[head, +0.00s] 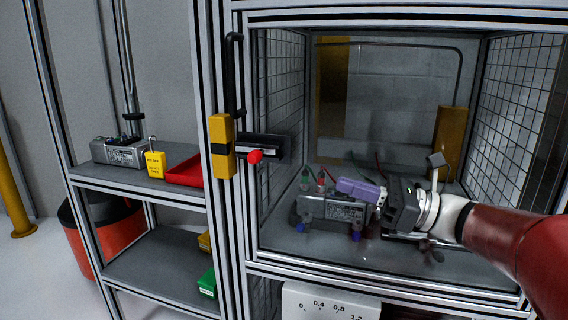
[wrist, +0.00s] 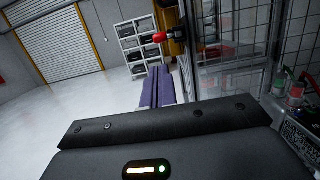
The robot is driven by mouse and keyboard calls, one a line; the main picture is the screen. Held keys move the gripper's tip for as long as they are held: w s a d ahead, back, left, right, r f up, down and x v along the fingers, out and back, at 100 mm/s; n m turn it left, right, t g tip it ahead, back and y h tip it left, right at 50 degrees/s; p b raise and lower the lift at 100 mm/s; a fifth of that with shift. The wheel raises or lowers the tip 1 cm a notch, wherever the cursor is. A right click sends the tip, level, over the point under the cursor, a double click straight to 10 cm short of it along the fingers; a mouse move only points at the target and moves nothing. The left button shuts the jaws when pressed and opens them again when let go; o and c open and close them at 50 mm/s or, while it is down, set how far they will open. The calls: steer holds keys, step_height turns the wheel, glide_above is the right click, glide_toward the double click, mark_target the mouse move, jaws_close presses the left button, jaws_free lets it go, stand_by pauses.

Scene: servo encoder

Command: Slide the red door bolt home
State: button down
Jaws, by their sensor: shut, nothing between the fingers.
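The red bolt knob (head: 255,156) sticks out from a dark bolt housing (head: 270,146) on the left side of the framed opening. A yellow block (head: 221,150) on the post stands just left of it. In the wrist view the red knob (wrist: 160,37) shows ahead of my fingertips, near the yellow part (wrist: 175,32). How far the bolt reaches into the yellow block cannot be told. My gripper (head: 343,187) has purple fingers, shut and empty, pointing left, lower right of the knob and apart from it. The purple fingers (wrist: 156,75) also lie together in the wrist view.
A grey device (head: 333,210) with blue-tipped clamps sits below my fingers. Mesh walls enclose the cell.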

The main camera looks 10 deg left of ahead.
steer(key=shift+a, duration=0.15)
steer(key=p, duration=0.1)
glide_toward(261, 157)
steer(key=f+x, duration=0.1)
steer(key=x, duration=0.5)
steer(key=shift+a+r, duration=0.4)
steer(key=shift+a, duration=0.05)
steer(key=shift+f+p+x, duration=0.2)
steer(key=shift+p+x, duration=0.15)
steer(key=shift+x, duration=1.2)
